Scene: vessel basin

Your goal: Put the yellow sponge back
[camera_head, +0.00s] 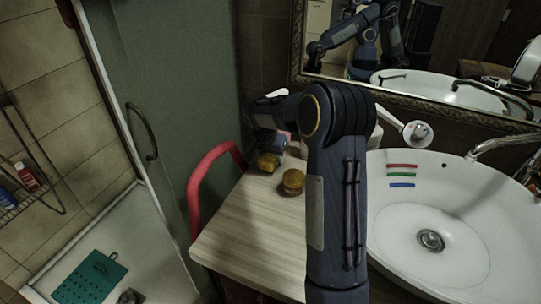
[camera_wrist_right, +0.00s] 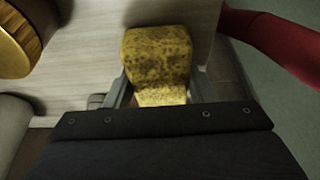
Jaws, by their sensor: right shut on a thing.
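The yellow sponge (camera_head: 267,162), with dark speckles, is at the back of the wooden counter near the red rail. It also shows in the right wrist view (camera_wrist_right: 158,52), between my two fingers. My right gripper (camera_head: 272,150) is shut on the sponge; in the right wrist view the fingers (camera_wrist_right: 159,92) lie along its two sides. The sponge is low over the counter; I cannot tell whether it touches it. My right forearm hides part of the counter. My left gripper is not in view.
A golden round object (camera_head: 292,182) stands on the counter (camera_head: 250,225) close to the sponge. A red curved rail (camera_head: 195,196) borders the counter's left side. The white basin (camera_head: 455,205) is at the right, below a framed mirror. The counter's front left is clear.

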